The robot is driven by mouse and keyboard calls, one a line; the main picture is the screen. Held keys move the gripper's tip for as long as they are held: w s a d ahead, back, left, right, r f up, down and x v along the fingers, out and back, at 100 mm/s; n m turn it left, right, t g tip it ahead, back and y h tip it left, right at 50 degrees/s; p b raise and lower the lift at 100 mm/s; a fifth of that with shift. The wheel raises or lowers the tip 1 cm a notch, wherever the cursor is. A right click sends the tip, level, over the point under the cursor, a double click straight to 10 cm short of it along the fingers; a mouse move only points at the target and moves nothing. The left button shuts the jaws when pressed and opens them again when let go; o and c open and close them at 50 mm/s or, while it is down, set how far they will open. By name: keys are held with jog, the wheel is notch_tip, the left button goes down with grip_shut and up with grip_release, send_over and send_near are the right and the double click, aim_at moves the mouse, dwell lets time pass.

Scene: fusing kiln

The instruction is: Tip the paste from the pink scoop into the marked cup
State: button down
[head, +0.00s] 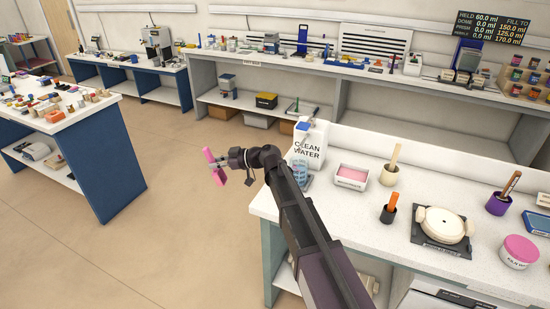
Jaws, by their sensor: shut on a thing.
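My gripper (223,165) is shut on the pink scoop (211,162), left of the white bench and over the open floor. The scoop looks tilted, with its pink side towards the camera; I cannot see whether paste is in it. A clear bluish cup (300,171) stands at the bench's left end, in front of the white CLEAN WATER jug (309,143), partly behind my arm. I cannot make out marks on it, so I cannot tell if it is the marked cup. A white tub of pink material (351,176) stands to its right.
The white bench (330,207) also holds a cream pot with a stick (389,173), a black holder with an orange handle (389,212), a round cream piece on a dark base (440,226), a purple cup (498,203) and a pink-lidded jar (519,252). A wall display (492,29) reads HELD 60.0 ml.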

jog(key=shift+w+d+p, duration=0.2)
jog(key=shift+d+p, duration=0.15)
jog(key=w+d+m+h+p, duration=0.1)
jog(key=w+d+h+p, duration=0.2)
jog(key=d, duration=0.6)
jog(key=w+d+f+m+t+h+p, duration=0.1)
jog(key=w+d+m+h+p, duration=0.1)
jog(key=d+h+p, duration=0.3)
jog(key=w+d, duration=0.1)
jog(key=d, duration=0.3)
jog(key=shift+d+f+h+p, duration=0.2)
jog(key=shift+d+h+p, duration=0.15)
jog(key=shift+h+p, duration=0.05)
